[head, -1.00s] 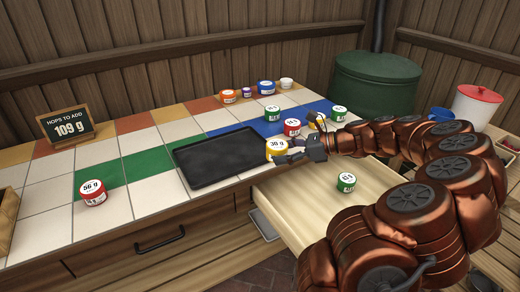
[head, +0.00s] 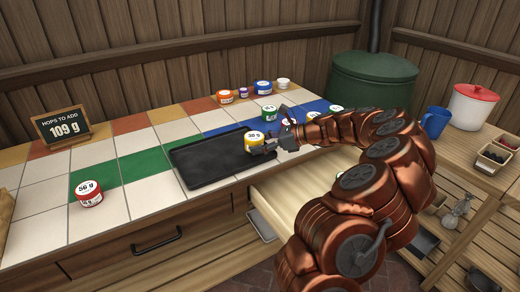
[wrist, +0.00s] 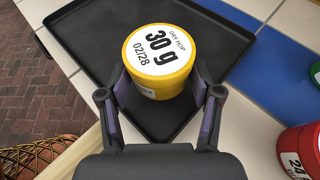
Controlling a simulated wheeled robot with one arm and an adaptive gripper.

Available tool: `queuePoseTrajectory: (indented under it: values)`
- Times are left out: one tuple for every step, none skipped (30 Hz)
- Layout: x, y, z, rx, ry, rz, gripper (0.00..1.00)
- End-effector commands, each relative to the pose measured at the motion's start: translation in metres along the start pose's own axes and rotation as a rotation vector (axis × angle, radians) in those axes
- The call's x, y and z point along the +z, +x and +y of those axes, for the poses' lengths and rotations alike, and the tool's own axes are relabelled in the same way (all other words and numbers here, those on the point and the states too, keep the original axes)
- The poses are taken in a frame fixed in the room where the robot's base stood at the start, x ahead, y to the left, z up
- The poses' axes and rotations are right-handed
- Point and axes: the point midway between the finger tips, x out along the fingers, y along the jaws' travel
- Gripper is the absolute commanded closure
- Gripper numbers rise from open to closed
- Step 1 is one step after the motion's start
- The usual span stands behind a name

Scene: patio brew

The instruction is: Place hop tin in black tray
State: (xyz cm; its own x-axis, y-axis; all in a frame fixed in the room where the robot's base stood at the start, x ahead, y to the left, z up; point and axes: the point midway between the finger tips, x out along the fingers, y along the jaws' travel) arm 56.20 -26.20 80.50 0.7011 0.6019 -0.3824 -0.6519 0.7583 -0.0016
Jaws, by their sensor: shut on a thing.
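The yellow hop tin (head: 254,141) has a white lid label reading 30 g. In the wrist view the tin (wrist: 158,55) sits between the two fingers of my gripper (wrist: 158,100), which is shut on it. In the head view my gripper (head: 266,147) holds the tin over the right end of the black tray (head: 205,165). The tray lies flat on the tiled counter, and its visible surface is empty. The wrist view shows the tray (wrist: 90,50) below the tin. I cannot tell how high above the tray the tin is.
A red tin marked 56 g (head: 89,193) stands left of the tray. A green tin (head: 268,113) and others, partly hidden by my arm, stand to the right. Several tins and a white bowl (head: 283,84) line the back. A sign (head: 62,126) reads 109 g. An open drawer (head: 290,195) juts out below.

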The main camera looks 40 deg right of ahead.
Motion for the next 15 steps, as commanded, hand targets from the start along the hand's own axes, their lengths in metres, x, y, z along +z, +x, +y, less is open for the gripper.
queuePoseTrajectory:
  values:
    - [-0.008,0.004,0.000,0.001,0.002,0.000,0.70]
    - [-0.011,0.005,0.000,0.001,0.002,0.000,0.70]
    - [-0.015,0.006,0.000,0.001,0.001,0.000,0.70]
    - [-0.016,0.007,0.000,0.001,0.001,0.001,0.70]
    - [-0.017,0.007,0.000,0.001,0.001,0.001,0.70]
    - [-0.016,0.007,0.000,0.000,0.000,0.001,0.70]
    - [-0.016,0.007,0.000,0.000,0.000,0.001,0.70]
    - [-0.016,0.006,0.000,0.000,0.000,0.001,0.70]
    - [-0.016,0.006,0.000,0.000,0.000,0.001,0.70]
    - [-0.016,0.006,0.000,0.000,0.000,0.001,0.70]
    - [-0.016,0.006,0.000,0.000,0.000,0.001,0.70]
    - [-0.016,0.006,0.000,0.000,0.000,0.001,0.70]
    - [-0.017,0.007,0.000,0.001,0.000,0.001,0.70]
    - [-0.017,0.007,0.000,0.001,0.001,0.000,0.70]
    - [-0.018,0.007,0.000,0.001,0.001,0.000,0.70]
